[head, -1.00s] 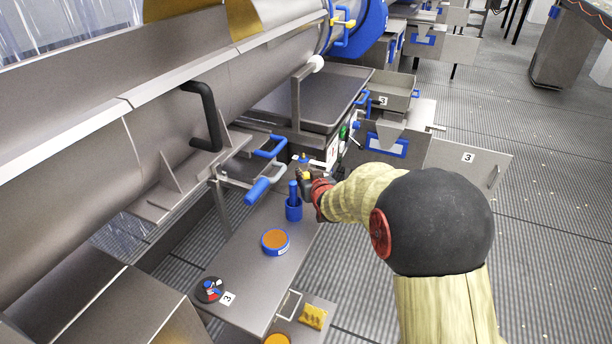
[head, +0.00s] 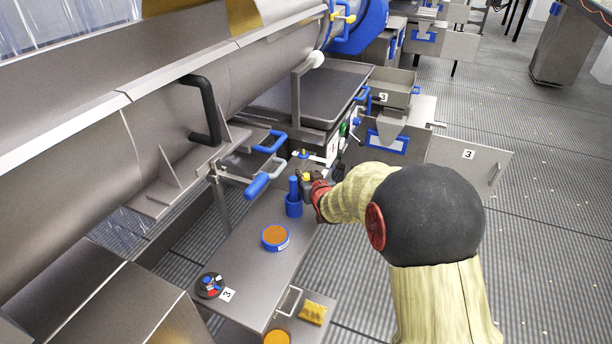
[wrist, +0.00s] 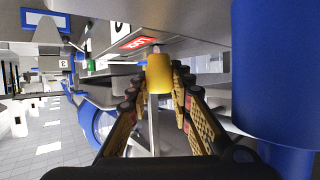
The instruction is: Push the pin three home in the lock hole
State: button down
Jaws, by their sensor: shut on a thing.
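The pin three, with a yellow cylindrical head (wrist: 158,76), is between the fingers of my gripper (wrist: 158,92) in the wrist view. The fingers are closed on both sides of the head. A short pale tip shows beyond it, against the edge of a grey panel with a red lock label (wrist: 138,42). The lock hole itself is hidden, so I cannot tell how deep the pin sits. In the head view my gripper (head: 308,180) is small and dark, at the far end of the narrow steel table, beside the white panel (head: 333,148).
A blue cup with an upright blue handle (head: 293,207) stands close left of my gripper; a large blue cylinder (wrist: 272,70) fills the wrist view's right side. An orange-filled blue tub (head: 275,238) and a round token dish (head: 209,285) stand nearer on the table (head: 240,270).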

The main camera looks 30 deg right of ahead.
jog(key=shift+f, duration=0.35)
jog(key=c, duration=1.5)
grip_release()
jog(key=shift+f, duration=0.1)
jog(key=shift+c, duration=0.2)
jog(key=shift+o, duration=0.2)
jog(key=shift+s+f, duration=0.1)
jog(key=v, duration=1.2)
jog(key=shift+r, duration=0.25)
jog(key=shift+f, duration=0.1)
